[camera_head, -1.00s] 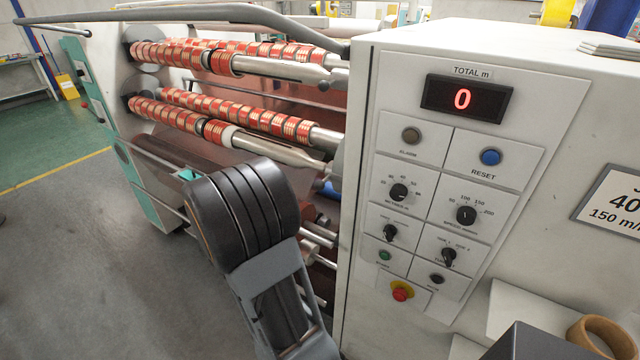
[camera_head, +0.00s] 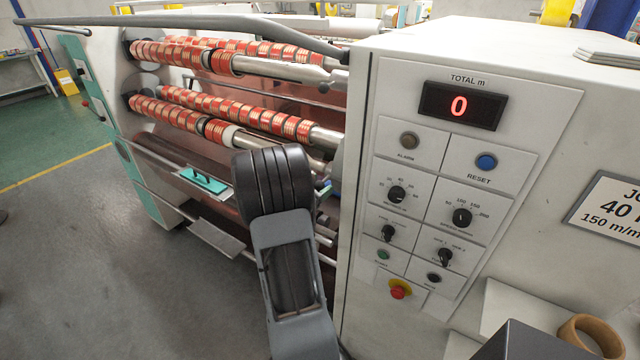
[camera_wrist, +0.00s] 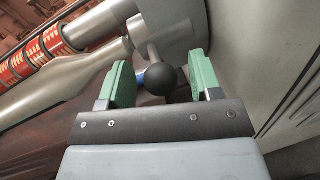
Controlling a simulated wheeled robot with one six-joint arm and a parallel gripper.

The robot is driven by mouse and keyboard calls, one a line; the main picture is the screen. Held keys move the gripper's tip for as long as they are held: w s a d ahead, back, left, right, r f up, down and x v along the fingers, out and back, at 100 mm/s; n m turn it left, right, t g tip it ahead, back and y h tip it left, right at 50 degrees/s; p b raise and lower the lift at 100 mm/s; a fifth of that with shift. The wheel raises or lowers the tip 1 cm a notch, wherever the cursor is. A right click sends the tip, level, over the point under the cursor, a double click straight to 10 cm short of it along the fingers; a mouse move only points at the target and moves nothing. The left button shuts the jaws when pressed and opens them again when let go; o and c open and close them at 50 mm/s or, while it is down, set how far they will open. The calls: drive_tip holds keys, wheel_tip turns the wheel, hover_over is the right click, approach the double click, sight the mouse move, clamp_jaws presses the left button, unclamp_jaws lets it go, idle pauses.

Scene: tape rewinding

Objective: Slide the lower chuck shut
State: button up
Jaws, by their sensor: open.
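In the wrist view, my gripper (camera_wrist: 160,66) is open, with green pads on its two fingers. A black ball knob (camera_wrist: 158,79) on a short metal lever (camera_wrist: 150,48) shows between the pads, with a gap on either side. The lever comes off the pale metal lower chuck (camera_wrist: 170,20), at the end of a tapered metal shaft (camera_wrist: 60,97). In the head view, my arm hides most of this area. The lower shafts (camera_head: 328,138) carry red-and-gold tape rolls (camera_head: 165,112).
The white control cabinet (camera_head: 353,215) stands close on the right, its panel display (camera_head: 459,106) reading 0. A grey rail (camera_head: 240,21) crosses above the rolls. Open floor (camera_head: 70,260) lies at the left.

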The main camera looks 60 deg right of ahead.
drive_tip(key=shift+s+d, duration=0.1)
drive_tip(key=shift+d, duration=0.15)
drive_tip(key=shift+c, duration=0.2)
clamp_jaws()
idle(0.3)
